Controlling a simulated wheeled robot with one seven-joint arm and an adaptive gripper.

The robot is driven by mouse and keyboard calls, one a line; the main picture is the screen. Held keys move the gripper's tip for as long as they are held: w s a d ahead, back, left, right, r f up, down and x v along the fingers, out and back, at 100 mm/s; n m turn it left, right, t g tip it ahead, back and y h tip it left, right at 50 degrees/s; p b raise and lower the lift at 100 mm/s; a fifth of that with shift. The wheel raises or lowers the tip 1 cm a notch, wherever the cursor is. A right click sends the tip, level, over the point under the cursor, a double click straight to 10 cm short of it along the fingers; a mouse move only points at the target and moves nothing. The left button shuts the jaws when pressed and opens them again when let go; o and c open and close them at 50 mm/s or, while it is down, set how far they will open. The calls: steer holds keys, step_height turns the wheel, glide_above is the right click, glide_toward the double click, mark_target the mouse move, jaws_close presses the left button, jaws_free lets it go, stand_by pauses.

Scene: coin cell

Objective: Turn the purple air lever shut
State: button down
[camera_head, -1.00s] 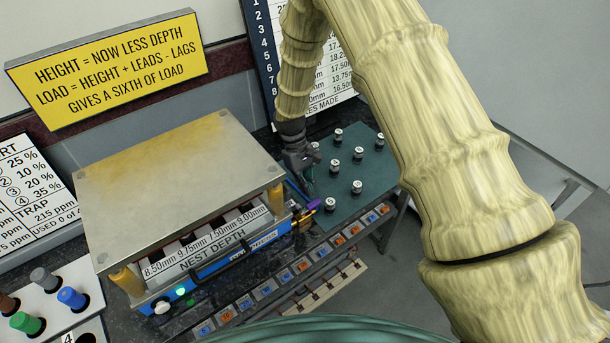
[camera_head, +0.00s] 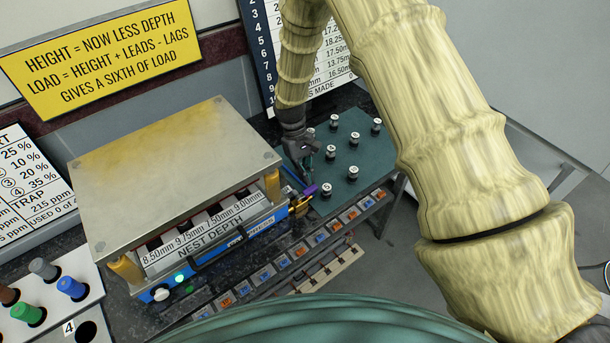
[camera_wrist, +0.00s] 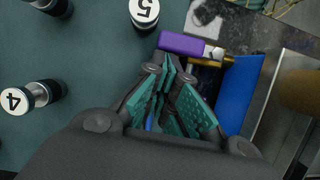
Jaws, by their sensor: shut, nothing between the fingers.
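The purple lever (camera_head: 310,190) sits on a brass fitting (camera_head: 300,204) at the right end of the blue press (camera_head: 220,247). In the wrist view the purple lever (camera_wrist: 182,44) lies just beyond my fingertips, with the brass fitting (camera_wrist: 212,60) at its right end. My gripper (camera_head: 306,178) is shut and empty, just behind the lever in the head view. In the wrist view my gripper's teal-padded fingers (camera_wrist: 170,68) point at the lever. I cannot tell whether the fingertips touch it.
Numbered black-and-white cylinders (camera_head: 326,190) stand on the green mat (camera_head: 365,165) beside the lever. The press's large metal plate (camera_head: 170,170) is close on the left. A row of numbered tiles (camera_head: 283,262) runs along the front edge.

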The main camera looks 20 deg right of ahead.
steer(key=shift+s+d+m, duration=0.1)
steer(key=shift+d+m, duration=0.05)
steer(key=shift+m, duration=0.15)
steer(key=shift+s+d+m+y, duration=0.5)
steer(key=shift+d+m+y, duration=0.1)
steer(key=shift+m, duration=0.6)
steer(key=shift+s+d+m+y, duration=0.4)
steer(key=shift+s+m, duration=0.15)
steer(key=shift+m, duration=0.55)
steer(key=shift+a, duration=0.15)
steer(key=shift+w+a, duration=0.35)
steer(key=shift+a, duration=0.2)
steer(key=shift+r, duration=0.1)
